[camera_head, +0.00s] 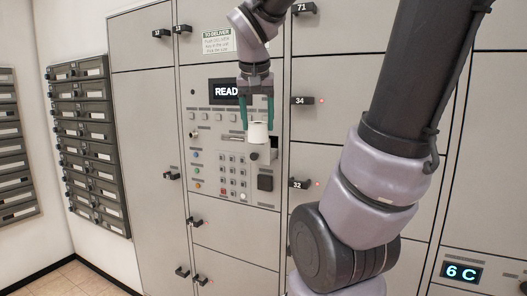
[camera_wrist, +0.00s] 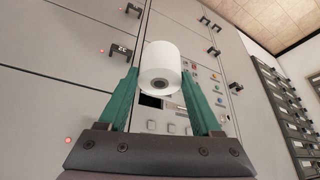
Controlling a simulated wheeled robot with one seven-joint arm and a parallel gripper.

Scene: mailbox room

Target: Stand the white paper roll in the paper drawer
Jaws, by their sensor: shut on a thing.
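My gripper (camera_head: 257,112) hangs down in front of the control panel, its green fingers shut on the white paper roll (camera_head: 258,133). In the wrist view the roll (camera_wrist: 160,66) sits between the fingertips of my gripper (camera_wrist: 160,82), its round end with a dark core hole facing the camera.
The panel carries a READY-type display (camera_head: 224,91), a keypad (camera_head: 232,175) and a dark square (camera_head: 265,183). Locker doors with black handles, such as the handle marked 34 (camera_head: 303,100), surround it. Dark mailboxes (camera_head: 90,140) hang on the left wall. My arm fills the right foreground.

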